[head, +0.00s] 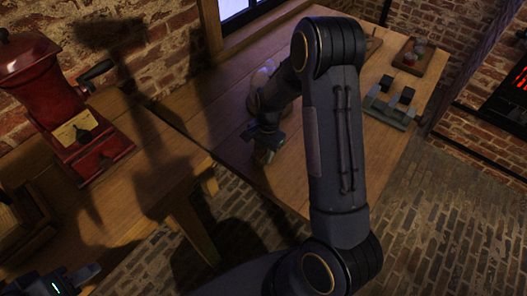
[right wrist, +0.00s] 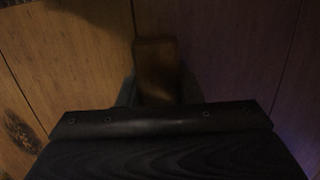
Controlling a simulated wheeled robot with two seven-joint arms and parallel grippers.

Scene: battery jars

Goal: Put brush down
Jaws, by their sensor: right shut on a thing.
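My right gripper (head: 267,143) is low over the wooden table, partly hidden behind my own arm in the head view. In the right wrist view its two fingers (right wrist: 157,92) stand on either side of a brown wooden block-like piece, which I take to be the brush (right wrist: 156,62). The gripper is shut on it. The brush's bristles are hidden, and I cannot tell whether it touches the table. My left gripper (head: 78,278) is at the bottom left corner of the head view, cut off by the edge, so its opening is unclear.
The wooden table (head: 290,178) has bare boards around the right gripper. A pale rounded object (head: 262,80) is partly behind my arm. A grey rack (head: 390,113) and a small wooden tray (head: 413,58) stand at the right. A red grinder (head: 62,110) stands on the left bench.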

